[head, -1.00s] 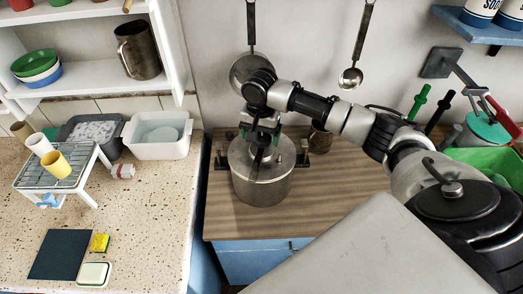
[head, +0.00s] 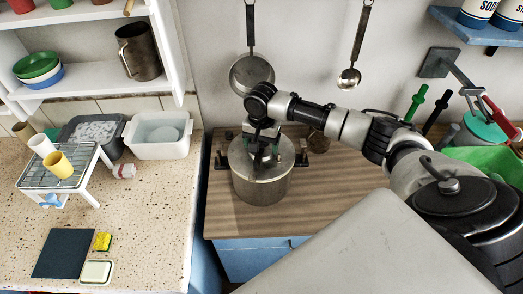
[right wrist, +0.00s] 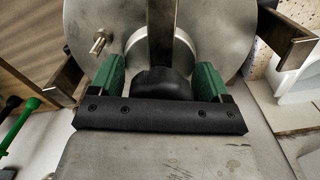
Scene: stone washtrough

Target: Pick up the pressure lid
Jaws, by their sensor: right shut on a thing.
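The pressure lid (head: 241,152) is a round grey metal disc on top of the steel pot (head: 263,188), which stands on the wooden counter. In the right wrist view the lid (right wrist: 222,35) has a metal bar across it, a small valve and a black knob (right wrist: 161,82). My right gripper (head: 264,150) is over the lid's middle. In the right wrist view its green fingers (right wrist: 160,78) are on both sides of the black knob, shut on it. The arm and gripper hide part of the lid in the head view. My left gripper is not in view.
A ladle (head: 349,78) and a round pan (head: 250,75) hang on the wall behind. A green bin (head: 484,158) is at the right. A speckled counter with a white tub (head: 160,148) and a wire rack (head: 50,173) is at the left. The wood counter (head: 330,200) is clear right of the pot.

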